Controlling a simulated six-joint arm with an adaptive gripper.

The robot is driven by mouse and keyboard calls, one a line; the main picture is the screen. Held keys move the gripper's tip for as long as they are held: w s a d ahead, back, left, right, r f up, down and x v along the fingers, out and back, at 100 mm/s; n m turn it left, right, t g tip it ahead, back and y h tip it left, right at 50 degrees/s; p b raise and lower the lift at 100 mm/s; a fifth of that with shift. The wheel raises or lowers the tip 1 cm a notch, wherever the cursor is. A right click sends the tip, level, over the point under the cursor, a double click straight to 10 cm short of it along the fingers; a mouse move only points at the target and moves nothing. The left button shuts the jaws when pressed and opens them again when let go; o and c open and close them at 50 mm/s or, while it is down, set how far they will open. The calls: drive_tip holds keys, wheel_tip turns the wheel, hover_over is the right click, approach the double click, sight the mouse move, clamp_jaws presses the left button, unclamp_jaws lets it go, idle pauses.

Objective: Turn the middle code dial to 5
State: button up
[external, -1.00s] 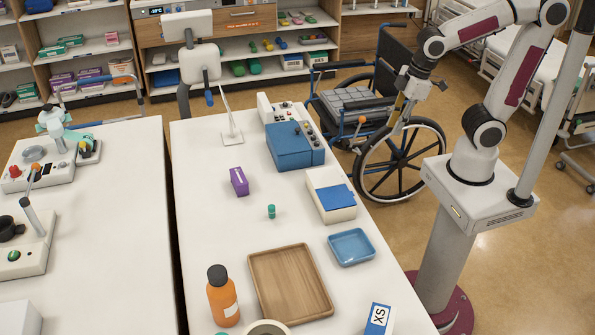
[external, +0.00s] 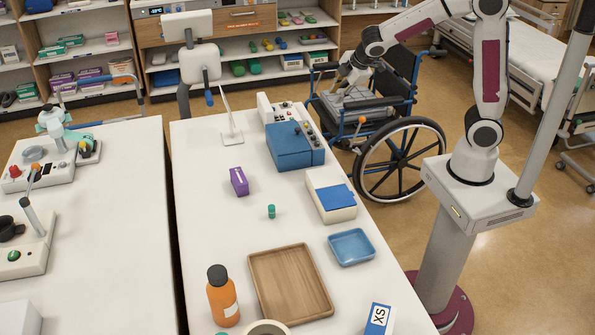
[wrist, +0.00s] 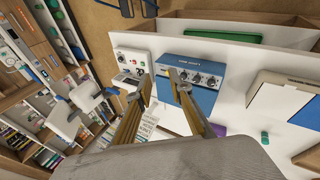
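The blue lock box (external: 288,146) stands at the far end of the white table in the external view. In the wrist view, the box (wrist: 205,98) shows a grey front panel with a row of small round dials. The middle code dial (wrist: 197,78) is near the middle of that row. Its number is too small to read. My gripper (external: 338,98) is beyond the table's right edge, in front of the wheelchair, apart from the box. In the wrist view, my gripper (wrist: 161,77) has its two fingers spread with nothing between them, and the right fingertip overlaps the panel's left end.
A white control unit (wrist: 131,64) stands beside the lock box. A cream box with a blue lid (external: 331,196), a purple box (external: 239,181) and a small green cylinder (external: 271,211) are nearer on the table. The wheelchair (external: 400,160) stands to the right.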

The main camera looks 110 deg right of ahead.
drive_tip(key=w+d+r+n+t+h, duration=0.2)
drive_tip(key=w+d+r+n+t, duration=0.15)
drive_tip(key=w+d+n, duration=0.7)
drive_tip(key=w+d+n+t+y, duration=0.1)
drive_tip(key=w+d+n+t, duration=0.2)
drive_tip(key=w+n, duration=0.25)
drive_tip(key=n+g+y, duration=0.7)
drive_tip(key=n+y, duration=0.4)
drive_tip(key=n, duration=2)
approach(314, 136)
drive_tip(key=shift+r, duration=0.15)
drive_tip(key=shift+x, duration=3.95)
